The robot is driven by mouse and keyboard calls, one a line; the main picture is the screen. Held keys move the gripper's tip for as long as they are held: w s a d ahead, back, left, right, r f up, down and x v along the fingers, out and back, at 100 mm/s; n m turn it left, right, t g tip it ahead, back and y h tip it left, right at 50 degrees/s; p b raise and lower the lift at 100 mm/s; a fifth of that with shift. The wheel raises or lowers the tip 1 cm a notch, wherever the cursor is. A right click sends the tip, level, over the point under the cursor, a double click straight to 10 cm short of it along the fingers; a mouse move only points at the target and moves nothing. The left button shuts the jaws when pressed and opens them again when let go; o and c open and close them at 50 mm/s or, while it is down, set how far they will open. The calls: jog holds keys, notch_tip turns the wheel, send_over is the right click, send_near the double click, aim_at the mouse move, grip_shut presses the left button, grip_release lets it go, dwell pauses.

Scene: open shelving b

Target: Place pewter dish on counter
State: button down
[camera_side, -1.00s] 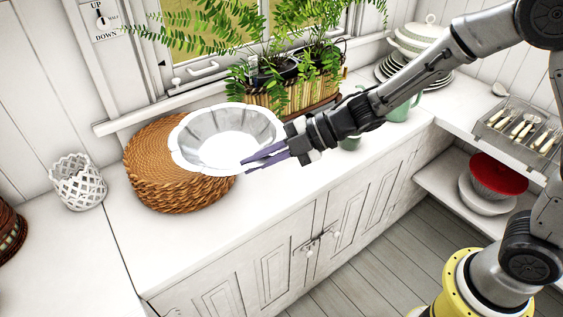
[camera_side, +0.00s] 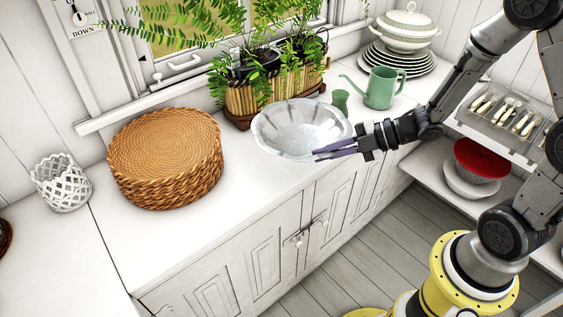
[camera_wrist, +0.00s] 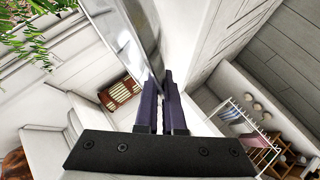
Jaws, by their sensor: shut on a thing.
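The pewter dish (camera_side: 300,130) is a pale silver, fluted bowl with a wavy rim. In the side view it is over the white counter (camera_side: 235,215), to the right of the round woven basket. My gripper (camera_side: 322,152) is shut on the dish's near right rim, with its purple fingers reaching in from the right. Whether the dish's base touches the counter or hangs just above it, I cannot tell. In the wrist view the fingers (camera_wrist: 161,95) are close together and the dish (camera_wrist: 125,30) shows as a shiny strip beyond them.
The woven basket (camera_side: 165,158) stands left of the dish. A planter with ferns (camera_side: 272,95) is close behind it. A green cup (camera_side: 340,100) and green watering can (camera_side: 381,90) are at the right. The counter between basket and dish is clear.

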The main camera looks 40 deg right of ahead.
aim_at(301, 150)
jog(key=w+f, duration=0.1)
jog(key=w, duration=0.3)
jog(key=w+a+f, duration=0.1)
jog(key=w, duration=0.1)
jog(key=shift+f, duration=0.3)
jog(key=w+f, duration=0.4)
jog(key=f, duration=0.1)
jog(key=shift+w+a, duration=0.15)
jog(key=shift+a, duration=0.15)
jog(key=shift+w+f, duration=0.15)
jog(key=shift+f, duration=0.05)
jog(key=shift+w+f, duration=0.2)
jog(key=shift+f, duration=1.55)
jog(key=c, duration=1.3)
grip_release()
jog(key=shift+f, duration=0.2)
